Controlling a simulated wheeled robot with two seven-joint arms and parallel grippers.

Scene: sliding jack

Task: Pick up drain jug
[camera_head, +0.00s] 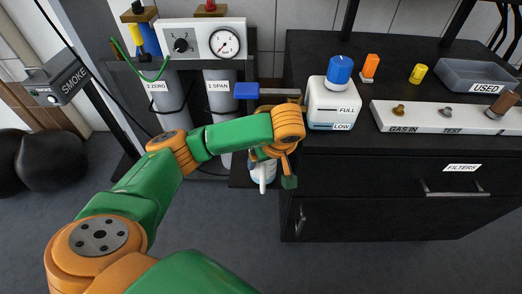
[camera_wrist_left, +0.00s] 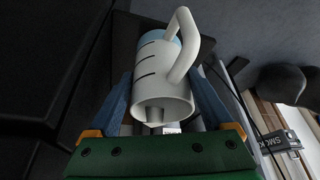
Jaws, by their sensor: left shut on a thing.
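In the head view the jug (camera_head: 263,174) is partly hidden by my left gripper (camera_head: 272,165), at a low dark shelf left of the black cabinet. My right gripper is in neither view.
A white tank (camera_head: 334,105) with a blue cap stands on the cabinet (camera_head: 390,175) just right of my gripper. Grey cylinders (camera_head: 220,95) stand behind my arm. A white strip (camera_head: 445,117) with fittings and a grey USED tray (camera_head: 475,78) lie further right. The floor in front is clear.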

